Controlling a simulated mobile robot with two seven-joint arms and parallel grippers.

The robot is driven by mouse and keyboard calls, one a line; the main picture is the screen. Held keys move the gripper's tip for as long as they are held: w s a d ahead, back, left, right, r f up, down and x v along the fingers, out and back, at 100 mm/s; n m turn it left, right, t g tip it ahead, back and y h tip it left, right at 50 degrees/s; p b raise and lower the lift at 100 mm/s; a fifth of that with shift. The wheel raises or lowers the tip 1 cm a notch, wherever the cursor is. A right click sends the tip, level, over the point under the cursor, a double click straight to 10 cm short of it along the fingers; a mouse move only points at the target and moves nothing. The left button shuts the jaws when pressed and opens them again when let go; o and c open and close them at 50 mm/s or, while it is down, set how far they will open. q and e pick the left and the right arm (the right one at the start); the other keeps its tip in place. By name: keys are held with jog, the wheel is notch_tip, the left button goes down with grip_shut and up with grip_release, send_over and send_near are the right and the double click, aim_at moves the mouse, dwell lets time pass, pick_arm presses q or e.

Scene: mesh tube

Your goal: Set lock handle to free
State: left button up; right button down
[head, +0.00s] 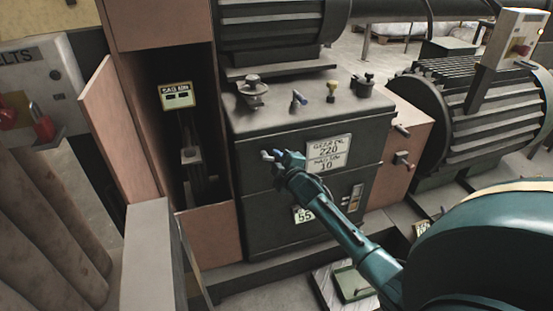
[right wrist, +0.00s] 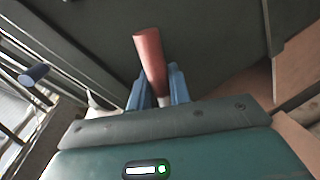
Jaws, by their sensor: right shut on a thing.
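A red handle (right wrist: 150,55) with a pale shank stands between the two blue fingers of my right gripper (right wrist: 158,77) in the right wrist view. The gripper is shut on it, and the handle's free end sticks out past the fingertips. In the head view, my right gripper (head: 272,157) is at the front of the dark grey cabinet (head: 280,220), left of the "GEAR OIL 220" plate (head: 329,150). The handle is hard to make out there behind the fingers. Whether it is the lock handle, I cannot tell. My left gripper is not in view.
An open narrow bay (head: 180,120) lies left of the cabinet; a ribbed motor (head: 470,115) stands right.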

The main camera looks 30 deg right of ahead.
dwell(0.4)
jog(key=c, duration=1.3)
grip_release()
jog(key=shift+c, duration=0.2)
jog(key=p+v, duration=0.1)
jog(key=v, duration=1.2)
jog(key=shift+p, duration=0.35)
jog(key=shift+s+r, duration=0.1)
